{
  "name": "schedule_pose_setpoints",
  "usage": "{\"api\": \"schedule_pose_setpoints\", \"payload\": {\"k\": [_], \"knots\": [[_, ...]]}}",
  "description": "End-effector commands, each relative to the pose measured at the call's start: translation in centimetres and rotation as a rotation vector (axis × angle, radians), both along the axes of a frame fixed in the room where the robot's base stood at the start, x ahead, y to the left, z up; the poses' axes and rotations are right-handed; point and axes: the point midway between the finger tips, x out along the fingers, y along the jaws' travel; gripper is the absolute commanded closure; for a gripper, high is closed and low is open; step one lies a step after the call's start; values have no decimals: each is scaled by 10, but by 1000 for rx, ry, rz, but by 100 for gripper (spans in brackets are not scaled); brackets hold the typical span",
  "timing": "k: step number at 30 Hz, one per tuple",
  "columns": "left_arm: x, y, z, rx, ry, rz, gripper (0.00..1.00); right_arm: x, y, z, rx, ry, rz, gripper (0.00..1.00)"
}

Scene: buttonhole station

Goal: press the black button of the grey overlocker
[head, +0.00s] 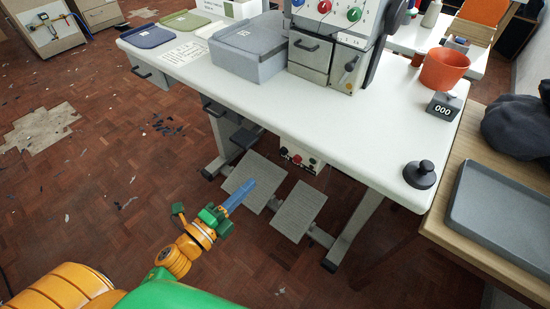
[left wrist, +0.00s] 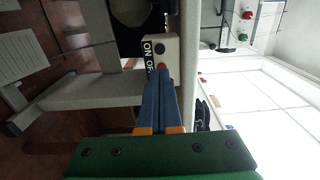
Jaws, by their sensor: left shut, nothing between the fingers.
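The grey overlocker (head: 335,40) stands on the white table (head: 380,125), its top cut off by the frame edge. Under the table front hangs a pale switch box (head: 301,157) with small red and black buttons. In the left wrist view the box shows a black button (left wrist: 160,48) above a red button (left wrist: 161,66), beside an ON/OFF label. My left gripper (head: 251,182) is shut and empty, its blue fingers pointing towards the box from the lower left. In the left wrist view its fingertips (left wrist: 162,76) overlap the picture just below the red button; the gap in depth is unclear.
Two grey pedals (head: 298,211) lie below the table, between its pale legs. A grey lidded bin (head: 248,52), an orange pot (head: 443,69), a counter reading 000 (head: 444,106) and a black knob-like object (head: 420,174) stand on the table. A wooden bench with a grey tray (head: 500,215) stands right.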

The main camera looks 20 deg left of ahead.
Motion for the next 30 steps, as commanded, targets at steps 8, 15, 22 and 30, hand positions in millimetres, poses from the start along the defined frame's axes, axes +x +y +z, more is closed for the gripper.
{"api": "schedule_pose_setpoints", "payload": {"k": [8, 15, 22, 30], "knots": [[59, -21, 1, -2, -2, 1, 100, 2, 0, 2, 0, -4, 0, 100], [95, -34, 0, -2, 0, 1, 100, 3, -1, 0, -1, -6, 1, 100], [104, -38, -1, -2, 2, 1, 100, 3, -1, 0, -2, -7, 1, 100], [104, -38, -1, -2, 2, 1, 100, 3, -1, -1, -2, -7, 1, 100]]}}
